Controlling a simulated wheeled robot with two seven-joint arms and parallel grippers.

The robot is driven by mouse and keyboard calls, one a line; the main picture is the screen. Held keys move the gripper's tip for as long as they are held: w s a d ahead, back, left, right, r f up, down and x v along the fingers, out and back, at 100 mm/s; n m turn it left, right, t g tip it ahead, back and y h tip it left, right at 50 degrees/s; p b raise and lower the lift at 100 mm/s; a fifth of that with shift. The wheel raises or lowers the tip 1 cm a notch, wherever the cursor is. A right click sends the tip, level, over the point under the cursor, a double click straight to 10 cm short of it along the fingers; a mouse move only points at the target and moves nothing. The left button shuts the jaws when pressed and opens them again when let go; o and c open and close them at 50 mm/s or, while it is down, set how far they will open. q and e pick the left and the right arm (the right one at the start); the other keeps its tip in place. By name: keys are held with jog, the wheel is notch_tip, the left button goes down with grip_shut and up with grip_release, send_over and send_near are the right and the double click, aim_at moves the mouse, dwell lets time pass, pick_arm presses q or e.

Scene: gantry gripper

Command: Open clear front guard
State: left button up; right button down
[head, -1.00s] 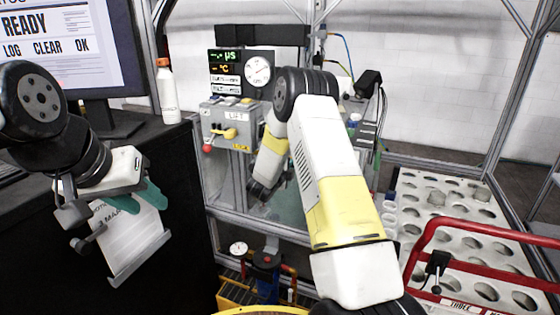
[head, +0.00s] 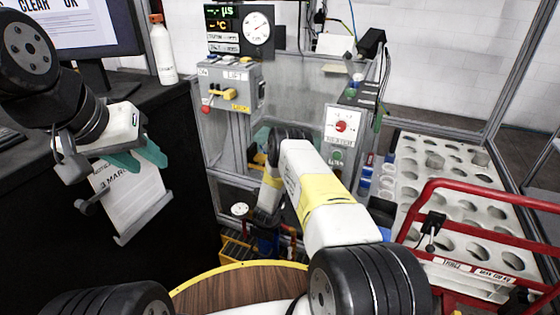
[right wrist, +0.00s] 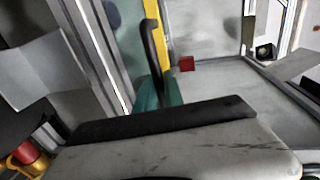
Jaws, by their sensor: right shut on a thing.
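In the right wrist view a clear greyish panel (right wrist: 205,35) has a yellow strip (right wrist: 161,30) along one side, with a black curved handle (right wrist: 152,45) beside it. My right gripper (right wrist: 158,93), with teal fingers, is shut on the handle. In the head view a see-through pane (head: 305,88) shows behind my right arm; its edges are hard to make out, and I cannot tell how far the guard is open. My right fingertips are mostly hidden there. My left gripper (head: 138,158) is open and empty, in front of a printed sheet on the black cabinet.
A grey switch box (head: 230,88) and a gauge (head: 258,29) stand left of the pane. A red-knob panel (head: 341,126) is right of it. A white rack with holes (head: 410,165) and a red rail (head: 480,198) fill the right. A bottle (head: 162,55) stands on the cabinet.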

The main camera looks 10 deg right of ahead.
jog(key=shift+f, duration=1.1)
jog(key=c, duration=1.5)
grip_release()
jog(key=shift+o, duration=0.2)
jog(key=shift+r, duration=0.1)
jog(key=v, duration=0.7)
jog(key=shift+s+a, duration=0.25)
jog(key=shift+s, duration=0.05)
